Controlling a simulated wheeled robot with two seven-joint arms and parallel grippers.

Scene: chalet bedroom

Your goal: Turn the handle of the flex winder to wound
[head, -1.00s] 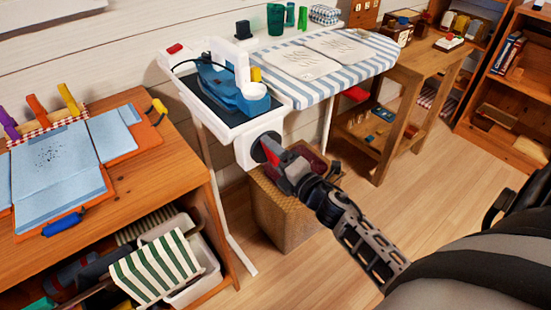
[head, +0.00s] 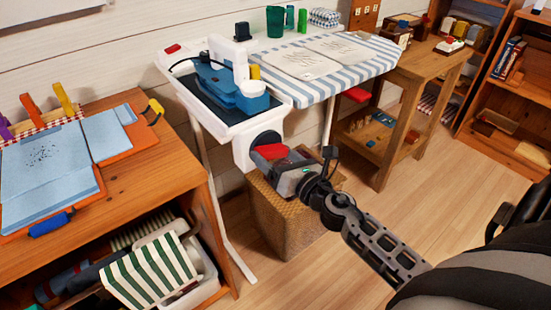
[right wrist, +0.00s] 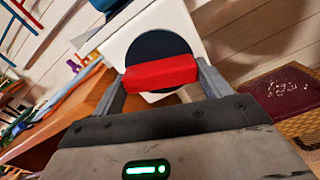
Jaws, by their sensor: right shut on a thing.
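The flex winder is a white box (head: 242,150) with a round black disc (head: 266,138), at the near end of the ironing board. Its red handle (head: 271,152) is a bar across the disc. In the right wrist view the handle (right wrist: 160,73) lies nearly level in the picture, across the black disc (right wrist: 158,48). My right gripper (head: 275,155) is shut on the handle, with one finger at each end of the bar in the right wrist view (right wrist: 162,75). My left gripper is not in view.
A blue iron (head: 232,92) stands on the dark rest above the winder. A woven basket (head: 275,225) stands below my right gripper. A wooden shelf unit (head: 165,170) with clipboards is at left. Open floor (head: 345,240) lies to the right.

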